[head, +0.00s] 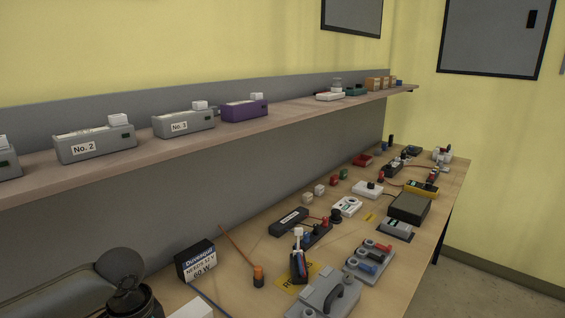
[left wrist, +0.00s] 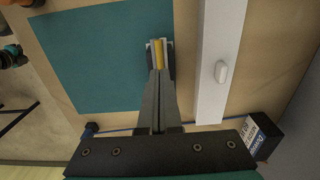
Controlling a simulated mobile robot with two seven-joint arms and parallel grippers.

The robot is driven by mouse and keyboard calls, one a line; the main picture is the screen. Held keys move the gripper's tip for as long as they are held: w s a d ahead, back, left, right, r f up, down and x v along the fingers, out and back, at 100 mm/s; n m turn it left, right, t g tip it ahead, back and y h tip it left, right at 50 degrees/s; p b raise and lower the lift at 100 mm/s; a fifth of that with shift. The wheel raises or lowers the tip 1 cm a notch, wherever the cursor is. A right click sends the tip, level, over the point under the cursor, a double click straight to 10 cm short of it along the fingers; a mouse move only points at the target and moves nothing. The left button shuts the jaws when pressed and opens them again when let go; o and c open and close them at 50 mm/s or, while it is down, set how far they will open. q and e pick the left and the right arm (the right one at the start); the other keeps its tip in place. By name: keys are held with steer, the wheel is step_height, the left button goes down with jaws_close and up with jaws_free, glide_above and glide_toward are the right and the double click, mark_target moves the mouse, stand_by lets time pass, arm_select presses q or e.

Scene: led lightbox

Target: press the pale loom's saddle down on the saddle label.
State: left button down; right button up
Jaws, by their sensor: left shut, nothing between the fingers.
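My left gripper (left wrist: 159,55) is shut, its fingertips over the teal mat (left wrist: 92,60) in the left wrist view. A narrow yellow patch shows at the fingertips with a pale edge around it; I cannot tell what it is. To its right lies a long white bar (left wrist: 208,100) with a small rounded white piece (left wrist: 221,71) on it. I cannot make out the pale loom, its saddle or the saddle label for certain. A blue cable (left wrist: 115,129) runs beneath the gripper. My right gripper is not in view.
A black-and-white driver box (head: 197,261) stands on the bench near the white bar. A shelf (head: 220,136) with numbered boxes runs above.

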arm_select(q)
steer(key=shift+f+p, duration=0.5)
steer(key=shift+f, duration=1.1)
stand_by(2.4)
steer(key=shift+s+f, duration=0.1)
steer(key=shift+f, duration=0.25)
stand_by(1.2)
step_height(320, 180, up, 3)
steer(key=p, duration=0.5)
steer(key=shift+r, duration=0.1)
step_height(320, 180, up, 4)
steer(key=p, duration=0.5)
stand_by(0.3)
